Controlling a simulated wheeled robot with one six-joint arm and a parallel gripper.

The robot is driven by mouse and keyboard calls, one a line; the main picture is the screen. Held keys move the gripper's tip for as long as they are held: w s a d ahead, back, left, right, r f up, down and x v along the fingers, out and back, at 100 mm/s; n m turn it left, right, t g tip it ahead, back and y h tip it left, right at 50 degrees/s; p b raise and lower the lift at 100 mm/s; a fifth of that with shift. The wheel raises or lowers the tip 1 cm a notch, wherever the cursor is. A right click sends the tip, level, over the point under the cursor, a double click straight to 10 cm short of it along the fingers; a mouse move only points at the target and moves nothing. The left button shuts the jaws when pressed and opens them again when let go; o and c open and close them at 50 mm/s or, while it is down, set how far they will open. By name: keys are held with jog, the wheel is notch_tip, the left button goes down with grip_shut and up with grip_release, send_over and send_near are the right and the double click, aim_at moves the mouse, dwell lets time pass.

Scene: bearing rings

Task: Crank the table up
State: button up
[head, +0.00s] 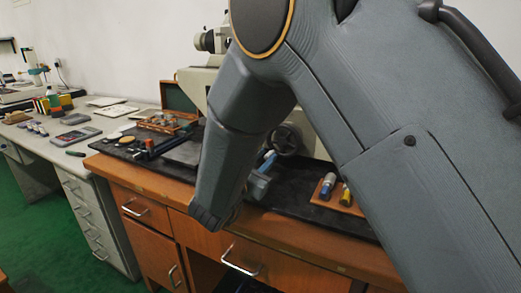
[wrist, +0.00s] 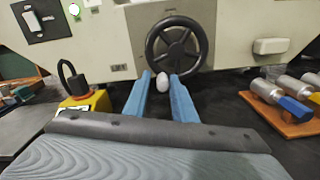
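The black spoked handwheel (wrist: 177,44) is on the front of a pale machine, straight ahead in the wrist view; part of it shows in the head view (head: 287,139). A white knob (wrist: 162,85) shows at its lower left. My gripper (wrist: 161,76) has two blue fingers pointing at the wheel. They stand apart, one on each side of the knob in the picture, with slim gaps showing. I cannot tell how deep the knob lies between them. In the head view the gripper (head: 268,161) is partly behind my arm. The table that the crank moves cannot be made out.
A wooden block (wrist: 289,118) with metal cylinders stands right of the gripper. A yellow object (wrist: 86,104) with a black loop is close on the left. The machine body (wrist: 110,40) fills the space ahead. A box of small parts (head: 167,123) lies farther left on the bench.

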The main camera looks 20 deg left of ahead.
jog(key=shift+a+r+m+b, duration=0.3)
jog(key=shift+m+b, duration=0.3)
jog(key=shift+b, duration=0.75)
jog(key=m+b, duration=0.1)
jog(key=b, duration=0.4)
jog(key=r+m+b, duration=0.1)
jog(key=b, duration=0.3)
jog(key=shift+a+b, duration=0.35)
jog(key=m+b, duration=0.1)
jog(key=b, duration=0.3)
jog(key=r+m+b, duration=0.1)
jog(key=b, duration=0.4)
jog(key=shift+a+r+m, duration=0.15)
jog(key=shift+r+m, duration=0.15)
jog(key=shift+m, duration=0.1)
jog(key=s+b, duration=0.2)
jog(key=s, duration=0.6)
jog(key=shift+s+a, duration=0.2)
jog(key=shift+a, duration=0.1)
